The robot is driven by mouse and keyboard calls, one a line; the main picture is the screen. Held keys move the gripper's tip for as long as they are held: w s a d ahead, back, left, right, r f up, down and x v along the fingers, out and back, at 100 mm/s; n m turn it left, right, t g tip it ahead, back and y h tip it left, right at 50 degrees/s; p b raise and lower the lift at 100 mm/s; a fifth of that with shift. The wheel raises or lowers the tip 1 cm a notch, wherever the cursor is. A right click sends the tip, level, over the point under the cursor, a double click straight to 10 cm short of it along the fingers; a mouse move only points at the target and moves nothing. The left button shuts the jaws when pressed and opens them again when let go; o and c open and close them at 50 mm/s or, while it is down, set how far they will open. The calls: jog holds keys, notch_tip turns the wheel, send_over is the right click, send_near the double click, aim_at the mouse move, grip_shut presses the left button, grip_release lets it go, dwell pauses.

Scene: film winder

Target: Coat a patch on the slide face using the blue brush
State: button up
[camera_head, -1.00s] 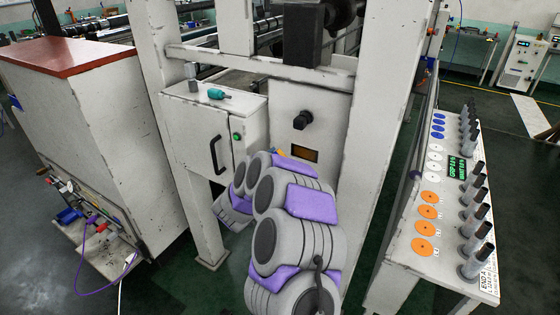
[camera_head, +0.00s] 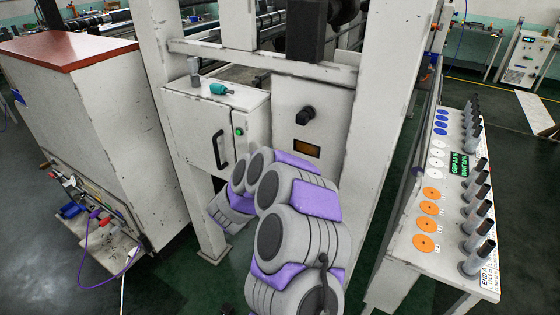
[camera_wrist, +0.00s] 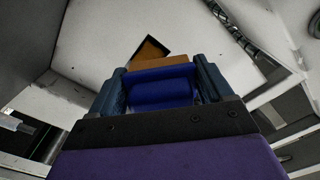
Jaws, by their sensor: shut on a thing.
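In the wrist view my gripper (camera_wrist: 160,66) has its two dark fingers closed on the sides of the blue brush (camera_wrist: 165,92). An orange-tan strip, apparently the bristles, shows at the brush's far end. Beyond it is a white face with a dark-edged amber patch (camera_wrist: 150,47), partly covered by the brush end. I cannot tell whether the bristles touch the face. In the head view a white panel (camera_head: 285,115) carries an amber rectangle (camera_head: 307,148) and a black knob. My grey and purple arm reaches toward this panel and hides the gripper and brush there.
White frame posts (camera_head: 375,150) stand close on both sides of my arm. A white cabinet (camera_head: 200,140) with a black handle is left of the panel, with a teal tool (camera_head: 220,88) on top. A bench (camera_head: 415,260) with discs and black posts is at right.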

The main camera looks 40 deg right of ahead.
dwell(0.5)
send_near(295, 146)
jog(key=shift+x, duration=2.55)
jog(key=shift+p+x, duration=0.3)
jog(key=shift+x, duration=0.65)
jog(key=shift+s, duration=0.1)
